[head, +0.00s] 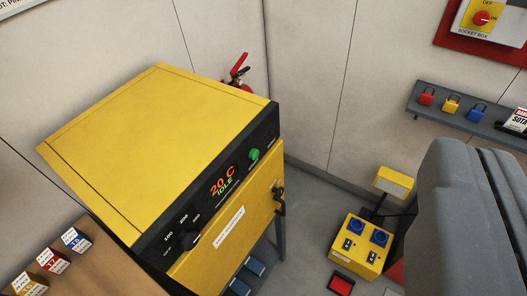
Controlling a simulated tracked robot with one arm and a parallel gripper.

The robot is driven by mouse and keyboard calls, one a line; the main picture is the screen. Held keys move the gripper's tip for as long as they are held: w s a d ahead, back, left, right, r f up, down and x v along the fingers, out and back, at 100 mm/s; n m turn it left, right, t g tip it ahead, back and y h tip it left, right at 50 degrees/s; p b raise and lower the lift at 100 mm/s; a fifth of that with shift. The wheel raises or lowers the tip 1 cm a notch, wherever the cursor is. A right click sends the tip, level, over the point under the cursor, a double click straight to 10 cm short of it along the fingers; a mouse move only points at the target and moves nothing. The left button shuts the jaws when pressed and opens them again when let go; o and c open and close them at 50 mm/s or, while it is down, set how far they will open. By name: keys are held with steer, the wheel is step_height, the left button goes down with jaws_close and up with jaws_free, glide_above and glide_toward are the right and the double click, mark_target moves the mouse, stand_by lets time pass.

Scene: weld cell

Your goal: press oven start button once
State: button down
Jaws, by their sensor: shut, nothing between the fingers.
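The oven (150,130) is a yellow box with a black front panel, left of centre, seen from above at a tilt. A round green button (254,154) sits near the right end of the panel. Left of it the display (222,182) reads 20 C and IDLE. A dark knob (192,239) with temperature marks is at the panel's lower left. My gripper (468,225) shows as a large grey body at the right edge, well to the right of the oven and apart from the button. It is shut and empty; its fingertips cannot be made out.
A yellow socket unit (350,257) with blue sockets stands on the floor between oven and gripper. A grey shelf (424,105) with padlocks is on the right wall. A fire extinguisher (238,70) is behind the oven. Small labelled boxes (54,261) stand at lower left.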

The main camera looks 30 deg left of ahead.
mark_target(254, 155)
steer(key=w+f+n+p, duration=0.25)
steer(key=w+f, duration=0.25)
steer(key=w, duration=0.3)
steer(key=w+f+n+t+p, duration=0.1)
steer(key=w+f+n+p, duration=0.2)
steer(key=w, duration=0.5)
steer(key=w+f+n+p, duration=0.1)
steer(key=w+f+p, duration=0.1)
steer(key=w+f, duration=0.5)
steer(key=a+f+n+g+y+p, duration=0.2)
steer(key=a+f+n+y, duration=0.1)
steer(key=f, duration=0.8)
steer(key=w+a+f+n+g+y+p, duration=0.1)
steer(key=a+f+y, duration=0.4)
steer(key=f, duration=0.7)
steer(key=shift+a+n+g+y+p, duration=0.4)
steer(key=shift+a+n+g+p, duration=0.45)
steer(key=shift+n+p, duration=0.25)
steer(key=w+a+b, duration=0.1)
steer(key=a+b, duration=0.1)
steer(key=a, duration=0.6)
steer(key=shift+w+a, duration=0.35)
steer(key=shift+w, duration=0.05)
